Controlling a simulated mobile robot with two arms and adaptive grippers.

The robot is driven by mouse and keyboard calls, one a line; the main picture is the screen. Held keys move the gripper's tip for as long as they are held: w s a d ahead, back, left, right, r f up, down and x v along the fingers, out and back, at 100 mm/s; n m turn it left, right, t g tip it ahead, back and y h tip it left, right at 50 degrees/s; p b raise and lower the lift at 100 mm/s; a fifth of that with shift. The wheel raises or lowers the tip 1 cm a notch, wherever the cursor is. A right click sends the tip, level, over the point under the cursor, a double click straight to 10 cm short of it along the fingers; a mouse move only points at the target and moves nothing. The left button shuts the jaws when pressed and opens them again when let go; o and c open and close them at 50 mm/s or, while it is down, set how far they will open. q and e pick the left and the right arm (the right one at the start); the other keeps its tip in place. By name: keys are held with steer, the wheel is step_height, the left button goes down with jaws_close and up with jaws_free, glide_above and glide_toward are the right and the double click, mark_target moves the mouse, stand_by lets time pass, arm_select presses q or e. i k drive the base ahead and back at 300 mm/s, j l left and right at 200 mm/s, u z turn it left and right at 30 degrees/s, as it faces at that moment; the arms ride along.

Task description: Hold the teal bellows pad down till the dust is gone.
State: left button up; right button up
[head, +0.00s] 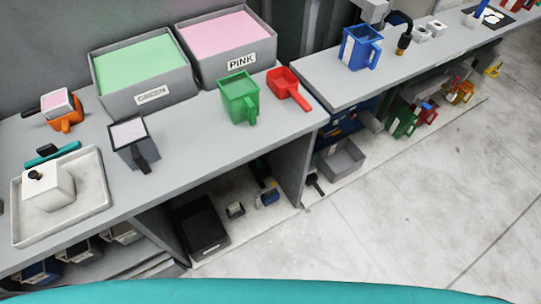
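A small teal bar-shaped piece (66,150), probably the bellows pad, sits at the back rim of a shallow light grey tray (104,196) on the left of the counter. A black part (46,150) shows on it. A white block (50,190) with a black knob on top stands in the tray. I cannot make out any dust at this size. Neither of my grippers is in view, and nothing touches the teal piece.
A grey bin with a dark handle (133,158), an orange scoop (68,125), and green (240,115) and red (289,98) scoops stand on the counter (190,150). Large GREEN (150,95) and PINK (245,62) bins are behind. Floor (400,200) in front is clear.

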mark_target(259, 163)
steer(key=i+l+z, duration=0.2)
steer(key=i+l, duration=0.55)
steer(key=l, duration=0.15)
